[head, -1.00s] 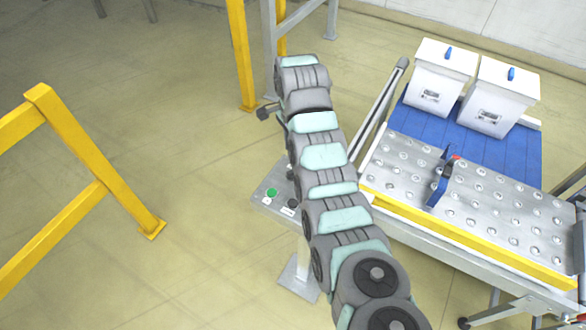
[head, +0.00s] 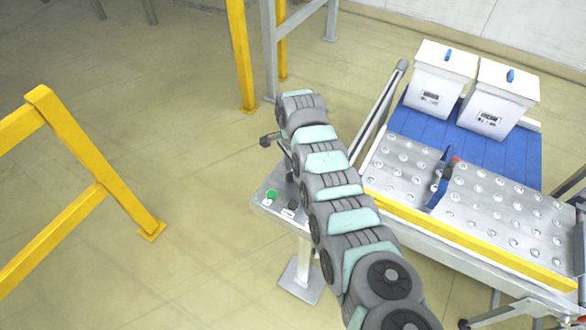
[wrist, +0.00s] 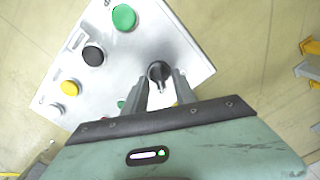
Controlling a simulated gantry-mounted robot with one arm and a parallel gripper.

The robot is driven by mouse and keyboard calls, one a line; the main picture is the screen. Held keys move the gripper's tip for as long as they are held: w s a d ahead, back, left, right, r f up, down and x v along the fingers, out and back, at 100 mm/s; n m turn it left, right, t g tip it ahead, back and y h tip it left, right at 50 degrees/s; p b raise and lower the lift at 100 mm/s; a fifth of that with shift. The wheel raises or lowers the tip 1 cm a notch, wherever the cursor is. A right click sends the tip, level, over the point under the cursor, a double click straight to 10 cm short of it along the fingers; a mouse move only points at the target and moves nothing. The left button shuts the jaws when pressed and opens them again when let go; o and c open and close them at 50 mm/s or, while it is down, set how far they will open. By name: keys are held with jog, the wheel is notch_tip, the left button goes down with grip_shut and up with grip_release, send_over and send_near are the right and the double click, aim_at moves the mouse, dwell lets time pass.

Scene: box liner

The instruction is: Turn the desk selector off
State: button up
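The desk (head: 262,203) is a small light-grey panel on a post, partly hidden behind my arm in the head view. In the wrist view its panel (wrist: 190,55) fills the upper middle. A black selector knob (wrist: 159,71) stands on it, with a pale part below it between my fingers. My gripper (wrist: 160,80) is open, one finger on each side of the knob's near side. I cannot tell whether the fingers touch it, or which setting it points to. In the head view the fingers are hidden.
The panel also carries a green button (wrist: 124,17), a black button (wrist: 93,54), a yellow button (wrist: 69,87) and a white one (wrist: 57,107). A ball-transfer table (head: 500,205) with white bins (head: 440,80) stands right. Yellow railing (head: 75,135) stands left.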

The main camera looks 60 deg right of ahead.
grip_shut()
jog(key=shift+n, duration=0.3)
dwell(0.4)
jog(key=shift+n+p, duration=0.35)
jog(key=shift+n, duration=0.15)
jog(key=n, duration=0.4)
jog(key=shift+w, duration=0.1)
jog(key=n, duration=0.6)
jog(key=shift+b, duration=0.4)
jog(key=shift+w+n, duration=0.1)
jog(key=shift+n, duration=0.2)
jog(key=shift+o, duration=0.2)
grip_release()
